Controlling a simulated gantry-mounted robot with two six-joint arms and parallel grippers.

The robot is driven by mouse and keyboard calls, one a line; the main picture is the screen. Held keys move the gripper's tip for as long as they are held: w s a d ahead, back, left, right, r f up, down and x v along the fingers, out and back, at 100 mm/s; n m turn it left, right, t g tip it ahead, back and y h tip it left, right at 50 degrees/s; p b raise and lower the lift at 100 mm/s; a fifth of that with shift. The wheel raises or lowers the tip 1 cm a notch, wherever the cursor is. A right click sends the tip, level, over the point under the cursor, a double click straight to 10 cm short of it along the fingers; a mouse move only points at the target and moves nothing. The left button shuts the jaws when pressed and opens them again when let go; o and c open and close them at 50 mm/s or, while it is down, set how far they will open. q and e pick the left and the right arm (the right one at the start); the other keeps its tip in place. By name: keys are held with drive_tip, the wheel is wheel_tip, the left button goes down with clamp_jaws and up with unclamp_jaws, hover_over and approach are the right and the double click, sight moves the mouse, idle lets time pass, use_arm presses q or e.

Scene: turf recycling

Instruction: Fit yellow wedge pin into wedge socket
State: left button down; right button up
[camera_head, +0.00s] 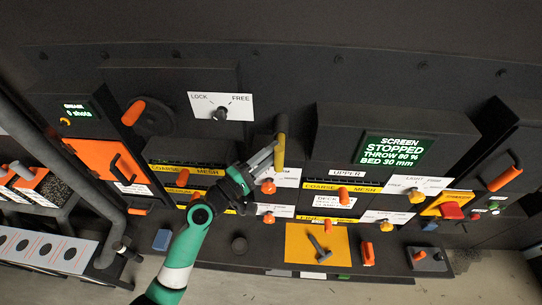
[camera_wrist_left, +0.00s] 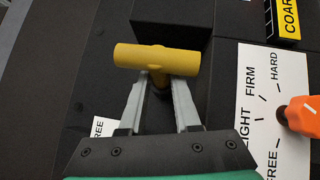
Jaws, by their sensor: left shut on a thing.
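The yellow wedge pin (camera_head: 281,143) has a T-shaped handle and is at the end of my left arm in the head view. In the left wrist view the pin (camera_wrist_left: 157,60) shows its crossbar lying across, in front of the fingertips. My left gripper (camera_head: 266,157) is shut on the pin, just below the crossbar; its fingers also show in the left wrist view (camera_wrist_left: 160,82). The pin is close to the dark machine front, near a dark block. The pin's lower end and the wedge socket cannot be made out. My right gripper is not in view.
A white LIGHT/FIRM/HARD dial plate (camera_wrist_left: 270,100) with an orange knob (camera_wrist_left: 299,115) is right of the gripper. The LOCK/FREE plate (camera_head: 222,106) is up left. A grey tool (camera_head: 320,249) lies on a yellow plate (camera_head: 298,256). The screen (camera_head: 391,150) reads STOPPED.

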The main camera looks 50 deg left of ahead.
use_arm(q)
drive_tip(key=shift+w+a+b, duration=0.6)
drive_tip(key=shift+w+a, duration=0.35)
drive_tip(key=shift+a, duration=0.05)
drive_tip(key=c, duration=0.5)
unclamp_jaws()
drive_tip(key=shift+c, duration=0.2)
drive_tip(key=s+f+b, duration=0.1)
drive_tip(key=s+b, duration=0.1)
drive_tip(key=s, duration=0.9)
drive_tip(key=shift+s+d+f, duration=0.25)
drive_tip(key=shift+f, duration=0.1)
